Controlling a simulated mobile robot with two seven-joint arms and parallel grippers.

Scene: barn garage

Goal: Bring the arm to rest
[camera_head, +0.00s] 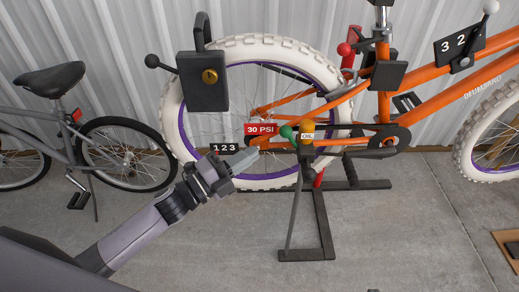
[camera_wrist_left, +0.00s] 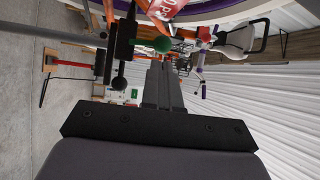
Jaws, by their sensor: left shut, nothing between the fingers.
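My left arm comes in from the lower left in the head view. Its gripper (camera_head: 243,160) is shut and empty, in front of the lower part of the bicycle's rear wheel. The orange bicycle (camera_head: 432,92) with white tyres stands behind it on a dark stand. The fingertips appear close to a red "30 PSI" tag (camera_head: 261,129) and a green knob (camera_head: 286,132), but I cannot tell whether they touch. In the left wrist view the closed fingers (camera_wrist_left: 162,75) point away from the camera, with a green ball (camera_wrist_left: 162,45) near their tips. My right gripper does not show.
A black lock box (camera_head: 203,82) hangs before the rear wheel. A "1 2 3" plate (camera_head: 224,148) sits just behind my gripper. The stand's base (camera_head: 307,255) rests on the concrete floor. A grey bicycle (camera_head: 70,130) stands at left. The floor in front is mostly clear.

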